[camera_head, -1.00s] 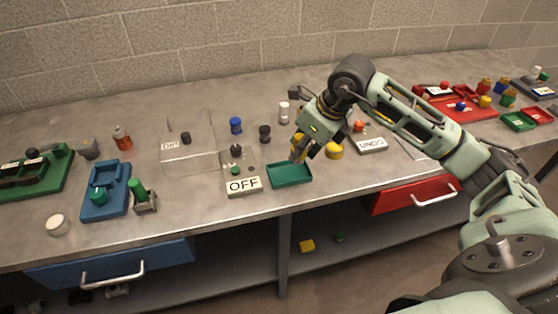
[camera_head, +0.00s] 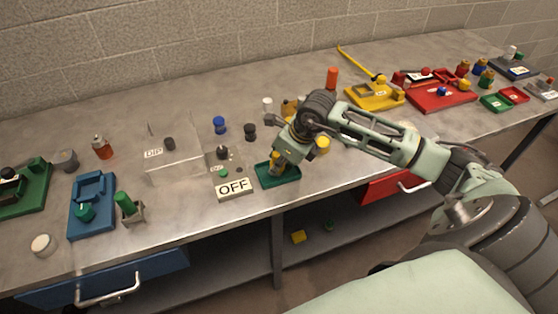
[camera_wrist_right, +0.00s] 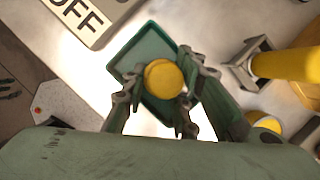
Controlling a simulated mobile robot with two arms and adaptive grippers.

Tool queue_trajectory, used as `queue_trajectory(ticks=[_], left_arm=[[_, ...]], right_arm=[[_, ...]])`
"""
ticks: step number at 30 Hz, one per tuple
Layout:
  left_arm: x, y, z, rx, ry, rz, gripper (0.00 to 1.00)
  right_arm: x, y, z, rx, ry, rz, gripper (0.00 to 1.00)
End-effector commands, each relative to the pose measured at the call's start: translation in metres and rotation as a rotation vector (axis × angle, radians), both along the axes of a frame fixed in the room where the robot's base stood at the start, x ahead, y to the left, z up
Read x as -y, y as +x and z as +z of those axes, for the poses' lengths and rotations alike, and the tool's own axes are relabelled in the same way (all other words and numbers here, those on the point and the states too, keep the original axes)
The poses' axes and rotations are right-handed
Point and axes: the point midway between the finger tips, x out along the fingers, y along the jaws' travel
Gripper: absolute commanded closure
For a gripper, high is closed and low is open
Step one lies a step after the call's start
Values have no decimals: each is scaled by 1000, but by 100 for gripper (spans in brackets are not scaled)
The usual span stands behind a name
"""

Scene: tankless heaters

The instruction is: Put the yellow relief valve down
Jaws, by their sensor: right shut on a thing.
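The yellow relief valve (camera_wrist_right: 163,79) is between the two fingers of my right gripper (camera_wrist_right: 160,88) in the right wrist view, seen from above as a round yellow top. My right gripper (camera_head: 275,168) is shut on it and is over the green tray (camera_head: 292,178). The tray (camera_wrist_right: 128,62) lies below the valve in the right wrist view. In the head view the valve (camera_head: 275,160) shows as a small yellow piece at the fingertips. I cannot tell whether it touches the tray floor. My left gripper is not in view.
The OFF sign block (camera_head: 235,189) stands just left of the tray. A yellow round piece (camera_head: 322,144) stands to its right. The bench front edge is close to the tray.

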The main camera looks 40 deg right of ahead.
Motion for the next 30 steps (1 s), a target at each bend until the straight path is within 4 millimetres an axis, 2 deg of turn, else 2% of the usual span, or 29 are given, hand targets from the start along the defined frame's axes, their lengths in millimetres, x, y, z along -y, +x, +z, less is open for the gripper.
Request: queue_trajectory(ticks=[1, 4, 9, 10, 16, 26, 30], left_arm=[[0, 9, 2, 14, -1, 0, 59], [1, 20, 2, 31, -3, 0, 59], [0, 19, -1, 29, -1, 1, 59], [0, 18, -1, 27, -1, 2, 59], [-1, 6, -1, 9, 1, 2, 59], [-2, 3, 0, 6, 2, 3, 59], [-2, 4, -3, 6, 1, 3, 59]], right_arm=[[0, 1, 0, 4, 0, -1, 100], [0, 1, 0, 5, -1, 0, 100], [0, 1, -3, 5, 0, 0, 100], [0, 1, -4, 3, -1, 0, 73], [0, 1, -3, 2, 0, 1, 55], [0, 1, -1, 2, 0, 1, 54], [3, -2, 9, 5, -1, 1, 54]])
